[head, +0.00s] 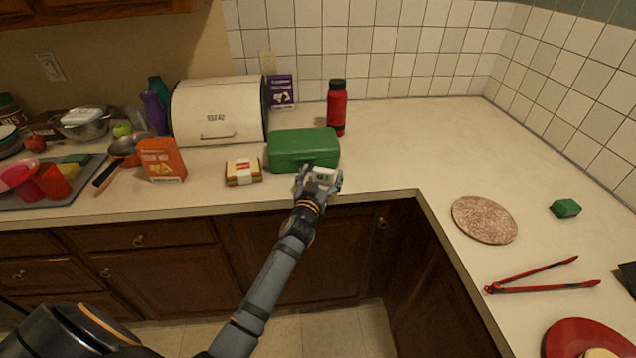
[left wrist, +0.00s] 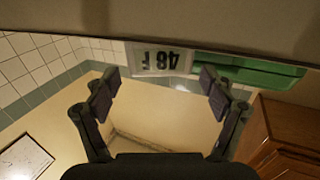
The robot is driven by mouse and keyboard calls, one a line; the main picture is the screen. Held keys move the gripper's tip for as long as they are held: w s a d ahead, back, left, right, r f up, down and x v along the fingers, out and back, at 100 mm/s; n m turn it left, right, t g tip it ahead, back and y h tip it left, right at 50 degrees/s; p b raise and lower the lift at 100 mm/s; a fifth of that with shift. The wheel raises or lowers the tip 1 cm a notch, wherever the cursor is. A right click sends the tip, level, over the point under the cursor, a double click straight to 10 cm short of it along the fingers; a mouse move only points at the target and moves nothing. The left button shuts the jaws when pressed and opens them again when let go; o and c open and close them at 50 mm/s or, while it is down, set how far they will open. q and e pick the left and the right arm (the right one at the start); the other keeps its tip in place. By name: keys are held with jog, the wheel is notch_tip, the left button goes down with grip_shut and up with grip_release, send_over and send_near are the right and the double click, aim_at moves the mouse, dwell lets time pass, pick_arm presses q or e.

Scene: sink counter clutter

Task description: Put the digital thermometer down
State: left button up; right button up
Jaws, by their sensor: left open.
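The digital thermometer (head: 325,174) is a small white block near the front edge of the counter, close to the green box (head: 303,147). In the left wrist view its display (left wrist: 160,60) shows "48 F" upside down, with the green box (left wrist: 245,72) beside it. My left gripper (head: 319,184) is open at the thermometer and partly covers it in the head view. In the left wrist view the open fingers (left wrist: 158,90) stand apart, with the thermometer just past the tips and a gap visible on each side. My right gripper is not in view.
A small sandwich (head: 243,171) and an orange carton (head: 162,160) stand left of the green box. A red bottle (head: 337,108) stands behind it. A round cork-like mat (head: 484,219) and red tongs (head: 543,278) lie right. Counter between bottle and mat is clear.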

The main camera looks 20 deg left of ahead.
pick_arm(q)
jog(key=s+d+b, duration=0.1)
jog(key=s, duration=0.9)
jog(key=shift+s+d, duration=0.35)
